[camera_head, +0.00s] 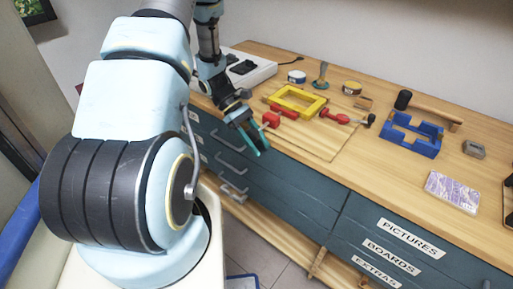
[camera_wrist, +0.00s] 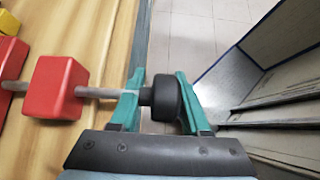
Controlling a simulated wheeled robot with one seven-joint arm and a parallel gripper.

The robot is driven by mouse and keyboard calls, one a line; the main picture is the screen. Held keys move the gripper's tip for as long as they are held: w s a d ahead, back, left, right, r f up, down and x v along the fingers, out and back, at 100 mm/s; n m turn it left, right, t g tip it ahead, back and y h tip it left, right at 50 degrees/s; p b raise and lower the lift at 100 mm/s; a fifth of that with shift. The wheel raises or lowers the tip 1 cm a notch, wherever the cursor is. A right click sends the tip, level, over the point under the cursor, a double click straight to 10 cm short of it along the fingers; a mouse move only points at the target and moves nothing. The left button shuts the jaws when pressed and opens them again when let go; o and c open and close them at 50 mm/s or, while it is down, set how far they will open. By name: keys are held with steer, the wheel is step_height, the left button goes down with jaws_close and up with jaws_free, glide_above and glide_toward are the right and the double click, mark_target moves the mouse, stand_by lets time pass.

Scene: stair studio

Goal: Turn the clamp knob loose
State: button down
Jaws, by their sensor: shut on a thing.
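The clamp's red block (camera_wrist: 58,88) sits at the bench edge, with a grey metal rod (camera_wrist: 98,92) running through it to a black knob (camera_wrist: 165,98). My gripper (camera_wrist: 160,78) is shut on the knob, one teal finger on each side. In the head view my gripper (camera_head: 254,140) is at the bench's front edge, beside the red block (camera_head: 271,119). The knob is hidden there by the fingers. A yellow frame (camera_head: 277,99) lies behind the block, with another red clamp part (camera_head: 335,117) to its right.
A blue holder (camera_head: 425,147), a mallet (camera_head: 403,99), a grey block (camera_head: 474,149) and a purple card pack (camera_head: 453,190) lie to the right. A white device (camera_head: 262,70) stands behind my gripper. Drawers with handles (camera_head: 230,143) are below the bench edge.

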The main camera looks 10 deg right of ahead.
mark_target(257, 138)
steer(key=shift+s+d+r+g+h+b, duration=0.15)
steer(key=shift+r+g+h+b, duration=0.25)
steer(key=shift+g+h+b, duration=1)
steer(key=shift+s+a+r+g+h+b, duration=0.1)
steer(key=shift+s+r+g+h+b, duration=0.3)
steer(key=shift+g+h+b, duration=0.9)
steer(key=shift+s+d+r+g+h+b, duration=0.1)
steer(key=shift+r+g+h+b, duration=0.35)
steer(key=shift+g+h+b, duration=0.85)
steer(key=shift+g, duration=0.5)
steer(key=c, duration=0.6)
jaws_free()
steer(key=shift+r, duration=0.15)
steer(key=shift+c, duration=0.2)
steer(key=shift+w+p, duration=0.1)
steer(key=shift+p, duration=0.2)
